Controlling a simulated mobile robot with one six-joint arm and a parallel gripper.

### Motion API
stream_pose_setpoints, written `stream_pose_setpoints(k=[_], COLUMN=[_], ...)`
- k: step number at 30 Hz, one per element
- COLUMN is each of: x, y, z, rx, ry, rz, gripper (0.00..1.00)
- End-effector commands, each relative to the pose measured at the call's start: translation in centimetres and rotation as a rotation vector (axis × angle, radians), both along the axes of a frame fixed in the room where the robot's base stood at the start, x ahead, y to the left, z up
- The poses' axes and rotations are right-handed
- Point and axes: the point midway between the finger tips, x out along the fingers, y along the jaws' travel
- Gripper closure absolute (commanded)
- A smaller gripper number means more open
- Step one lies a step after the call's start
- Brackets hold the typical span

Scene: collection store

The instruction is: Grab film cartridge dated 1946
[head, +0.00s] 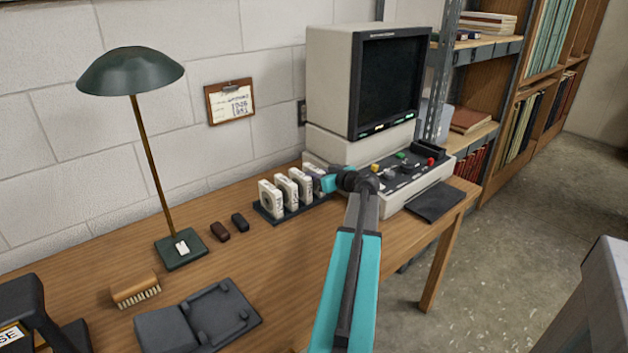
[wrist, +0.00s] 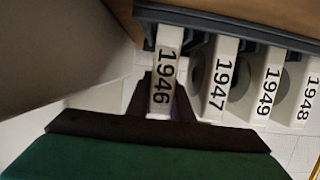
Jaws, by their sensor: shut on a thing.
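The film cartridge marked 1946 (wrist: 164,75) is white with black digits, at the end of the row in the wrist view. My gripper (wrist: 165,105) has its dark fingers on either side of this cartridge and is shut on it. The cartridge's lower end still meets the dark rack (wrist: 230,27). Cartridges marked 1947 (wrist: 216,78), 1949 (wrist: 262,85) and 1948 (wrist: 300,95) stand beside it. In the head view my gripper (head: 328,183) is at the right end of the rack (head: 268,216), and it largely hides the cartridge there.
A film viewer with a dark screen (head: 390,82) and control panel stands close to the right of my gripper. A green lamp (head: 130,72), a brush (head: 135,290) and a dark flat device (head: 222,312) are on the wooden desk. A clipboard (head: 230,102) hangs on the wall.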

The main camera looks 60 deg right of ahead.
Motion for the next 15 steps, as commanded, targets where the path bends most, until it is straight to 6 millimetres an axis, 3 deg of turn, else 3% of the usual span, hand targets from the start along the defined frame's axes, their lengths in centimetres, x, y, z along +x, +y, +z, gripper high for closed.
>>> stream_pose_setpoints(k=[8, 15], x=[0.0, 0.0], y=[0.0, 0.0], z=[0.5, 2.1], rx=[0.0, -0.002], ry=[-0.001, -0.002], rz=[0.0, -0.001], gripper=[1.0, 1.0])
